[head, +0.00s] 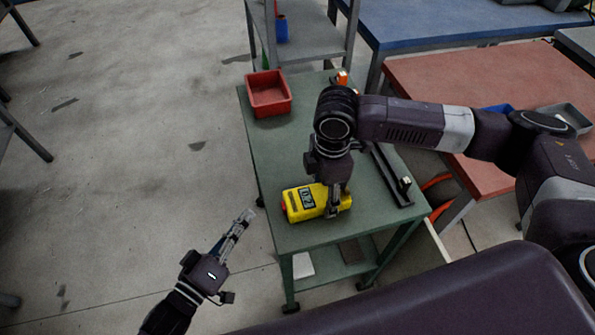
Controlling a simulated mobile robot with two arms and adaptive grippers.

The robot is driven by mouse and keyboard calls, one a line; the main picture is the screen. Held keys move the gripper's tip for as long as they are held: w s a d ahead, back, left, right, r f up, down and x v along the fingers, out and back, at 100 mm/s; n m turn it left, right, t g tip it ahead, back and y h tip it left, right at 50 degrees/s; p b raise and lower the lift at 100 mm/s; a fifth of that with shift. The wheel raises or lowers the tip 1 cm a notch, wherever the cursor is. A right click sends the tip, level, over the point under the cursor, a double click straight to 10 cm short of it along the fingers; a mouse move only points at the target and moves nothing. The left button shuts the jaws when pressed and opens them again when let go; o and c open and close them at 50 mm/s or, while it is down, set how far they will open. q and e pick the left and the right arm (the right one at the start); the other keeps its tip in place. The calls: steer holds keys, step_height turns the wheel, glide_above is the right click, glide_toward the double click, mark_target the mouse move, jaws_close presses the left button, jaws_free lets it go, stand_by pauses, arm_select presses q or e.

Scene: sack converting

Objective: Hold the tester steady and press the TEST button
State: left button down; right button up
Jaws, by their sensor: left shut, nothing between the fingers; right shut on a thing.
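The yellow tester (316,202) lies on the green table (262,149) near its front left edge. It has a dark display or label on its upper face and a small red part (284,206) at its left end. I cannot tell whether that red part is the TEST button. My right gripper (333,210) reaches down from above and is shut on the right part of the tester, hiding some of it. My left gripper (246,216) is shut and empty, to the left of the tester and apart from it, off the table's left edge.
A red bin (269,93) stands at the table's back left. A dark rail (390,176) lies along the right side. A grey shelf rack (310,30) stands behind. A red-topped bench (480,85) is at the right.

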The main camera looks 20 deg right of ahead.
stand_by(0.7)
steer(key=o, duration=1.5)
step_height(320, 180, up, 12)
steer(key=shift+r, duration=0.1)
